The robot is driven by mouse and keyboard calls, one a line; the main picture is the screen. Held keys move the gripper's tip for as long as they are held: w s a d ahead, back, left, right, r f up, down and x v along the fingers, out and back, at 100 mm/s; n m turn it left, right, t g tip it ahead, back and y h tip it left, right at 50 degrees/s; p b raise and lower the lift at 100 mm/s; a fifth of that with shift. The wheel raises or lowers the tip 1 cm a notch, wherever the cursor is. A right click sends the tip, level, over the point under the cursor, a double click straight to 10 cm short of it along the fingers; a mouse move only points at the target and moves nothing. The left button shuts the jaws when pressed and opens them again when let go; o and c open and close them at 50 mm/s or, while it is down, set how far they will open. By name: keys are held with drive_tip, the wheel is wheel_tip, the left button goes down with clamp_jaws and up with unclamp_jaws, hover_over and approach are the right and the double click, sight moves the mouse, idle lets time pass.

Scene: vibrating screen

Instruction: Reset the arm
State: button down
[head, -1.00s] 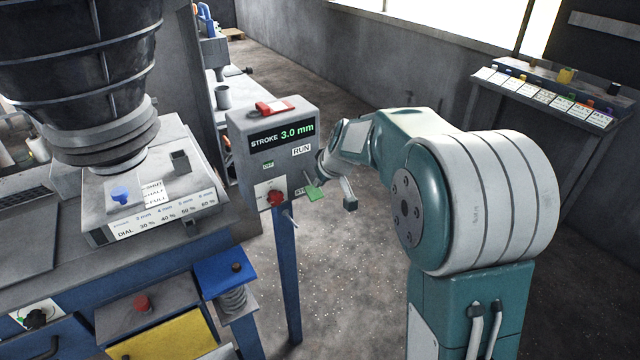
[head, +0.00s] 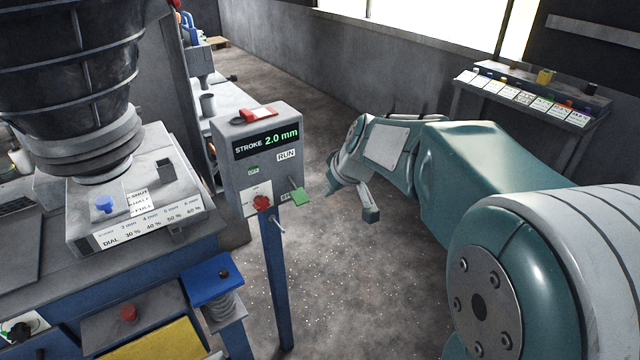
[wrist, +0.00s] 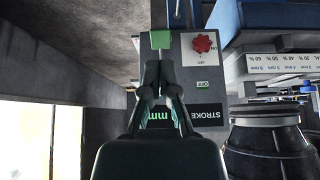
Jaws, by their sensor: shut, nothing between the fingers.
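My gripper (wrist: 158,62) is shut and empty in the wrist view, with its fingers in front of the grey control box. In the head view my arm is on the right, and its wrist end hangs right of the control box (head: 232,180), apart from it. The box display (head: 267,142) reads "STROKE 2.0 mm". A red knob (head: 261,203) and a green tab (head: 301,196) are low on the box; they also show in the wrist view as the red knob (wrist: 203,43) and green tab (wrist: 160,40).
A dial panel (head: 150,222) and a black ribbed hopper (head: 75,70) stand at the left. A blue post (head: 277,290) carries the control box. A bench (head: 545,95) with labelled cards is at the back right. Open floor lies between.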

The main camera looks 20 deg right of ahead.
drive_tip(key=shift+s+d+r, duration=0.15)
drive_tip(key=shift+s+d, duration=0.05)
drive_tip(key=shift+s, duration=0.25)
drive_tip(key=shift+d, duration=0.1)
drive_tip(key=s+a+m+h, duration=0.1)
drive_tip(key=s+a, duration=0.1)
drive_tip(key=s, duration=1)
drive_tip(key=s+a+m+h, duration=0.1)
drive_tip(key=s+m, duration=0.1)
drive_tip(key=s, duration=1)
drive_tip(key=shift+s+a+r+m+g, duration=0.15)
drive_tip(key=shift+a+r+m+g, duration=0.15)
drive_tip(key=shift+a+r, duration=0.05)
